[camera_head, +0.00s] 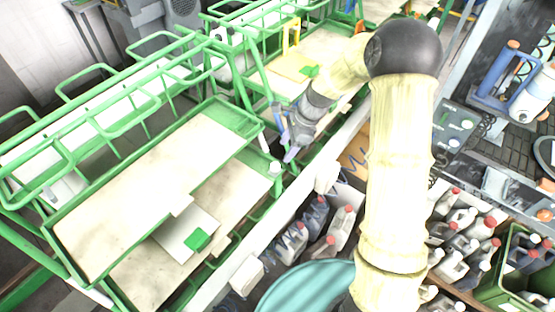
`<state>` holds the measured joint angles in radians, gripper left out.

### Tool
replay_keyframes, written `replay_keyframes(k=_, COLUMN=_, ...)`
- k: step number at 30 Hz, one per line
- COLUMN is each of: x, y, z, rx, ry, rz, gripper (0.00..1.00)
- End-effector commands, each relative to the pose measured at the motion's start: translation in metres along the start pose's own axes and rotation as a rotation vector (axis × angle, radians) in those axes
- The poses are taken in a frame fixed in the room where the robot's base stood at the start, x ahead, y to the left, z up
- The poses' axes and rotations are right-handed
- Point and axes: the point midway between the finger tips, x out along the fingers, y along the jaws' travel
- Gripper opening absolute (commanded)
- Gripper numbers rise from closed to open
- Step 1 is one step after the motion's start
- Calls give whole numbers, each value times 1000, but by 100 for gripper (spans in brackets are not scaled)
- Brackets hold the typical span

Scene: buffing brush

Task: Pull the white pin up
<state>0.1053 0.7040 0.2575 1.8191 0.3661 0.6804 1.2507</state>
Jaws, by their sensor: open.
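My gripper (284,134) is in the upper middle of the head view, at the end of my cream-covered arm. Its bluish-purple fingers look spread apart, with nothing visible between them. It is close to the corner of the green-framed cart (235,113). A small pale, whitish cap (275,168) tops a green post just below and left of the fingers; it may be the white pin, but it is too small to be sure. My gripper looks apart from it. The exact gap cannot be told from this view.
Green rails and pale shelf boards (150,190) fill the left. A white beam (225,285) runs beside the cart. Several jugs (462,245) with red or white caps stand at lower right, near a teal drum (305,290). Machinery (510,95) stands at upper right.

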Motion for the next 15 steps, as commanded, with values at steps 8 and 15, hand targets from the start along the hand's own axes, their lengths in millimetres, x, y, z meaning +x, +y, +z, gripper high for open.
replay_keyframes(k=8, x=46, y=1, z=1, rx=0, ry=-1, rz=4, gripper=51)
replay_keyframes(k=15, x=75, y=0, z=1, rx=-1, ry=0, rz=2, gripper=51)
